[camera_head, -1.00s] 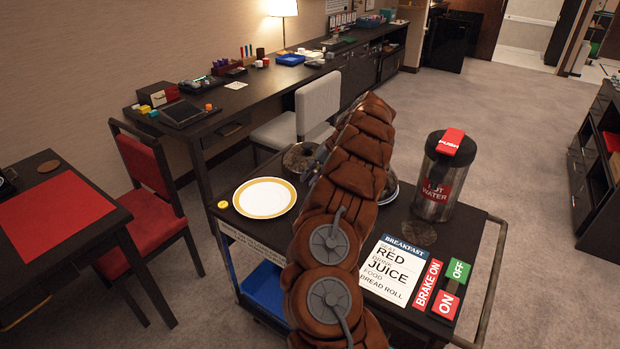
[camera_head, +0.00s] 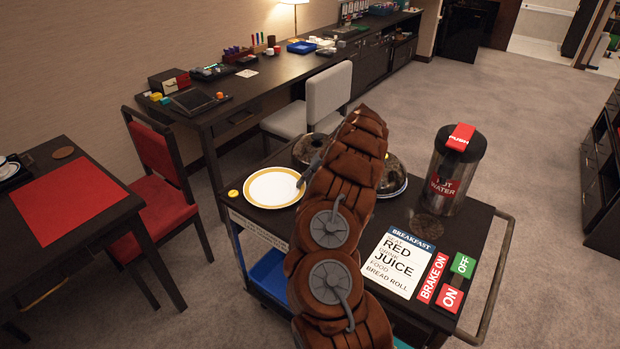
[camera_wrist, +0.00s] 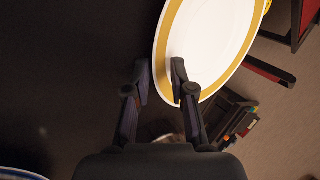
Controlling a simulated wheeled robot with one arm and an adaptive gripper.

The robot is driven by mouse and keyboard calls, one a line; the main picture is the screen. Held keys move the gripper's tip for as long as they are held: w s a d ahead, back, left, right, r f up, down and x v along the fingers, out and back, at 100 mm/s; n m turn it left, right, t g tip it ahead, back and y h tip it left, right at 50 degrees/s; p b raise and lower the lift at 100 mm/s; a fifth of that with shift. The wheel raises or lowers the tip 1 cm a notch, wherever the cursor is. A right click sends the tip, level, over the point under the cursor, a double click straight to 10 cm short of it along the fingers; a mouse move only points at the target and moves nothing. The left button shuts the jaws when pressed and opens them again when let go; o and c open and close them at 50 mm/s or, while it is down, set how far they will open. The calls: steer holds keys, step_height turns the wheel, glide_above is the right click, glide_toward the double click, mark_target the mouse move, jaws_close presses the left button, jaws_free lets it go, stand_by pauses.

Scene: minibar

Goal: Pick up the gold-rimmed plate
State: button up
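The gold-rimmed plate (camera_head: 272,187) is white with a yellow-gold band and lies flat on the left part of the dark cart top (camera_head: 345,218). In the wrist view the plate (camera_wrist: 215,45) fills the upper right. My gripper (camera_wrist: 161,82) is open and empty, with its fingertips apart at the plate's near rim. One finger is over the dark surface outside the rim and the other overlaps the plate's edge. I cannot tell whether either finger touches it. In the head view my brown-covered arm hides most of the gripper.
A hot water flask (camera_head: 456,170) stands at the cart's back right. A breakfast card (camera_head: 396,262) and brake labels (camera_head: 436,278) lie in front. Dark round items (camera_head: 392,174) sit behind my arm. A red chair (camera_head: 158,190) and table (camera_head: 75,215) are left.

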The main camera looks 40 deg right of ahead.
mark_target(286, 202)
steer(key=shift+c, duration=0.5)
jaws_close()
steer(key=shift+a, duration=0.1)
steer(key=shift+s+a+p, duration=0.1)
steer(key=shift+s+a, duration=0.25)
steer(key=shift+a, duration=1)
steer(key=shift+s+a+p, duration=0.1)
steer(key=shift+s+a, duration=0.2)
steer(key=shift+a, duration=1.05)
steer(key=shift+s+a+p, duration=0.1)
steer(key=shift+s+a, duration=0.25)
steer(key=shift+a, duration=1)
steer(key=shift+o, duration=2.1)
jaws_free()
steer(key=shift+r, duration=0.1)
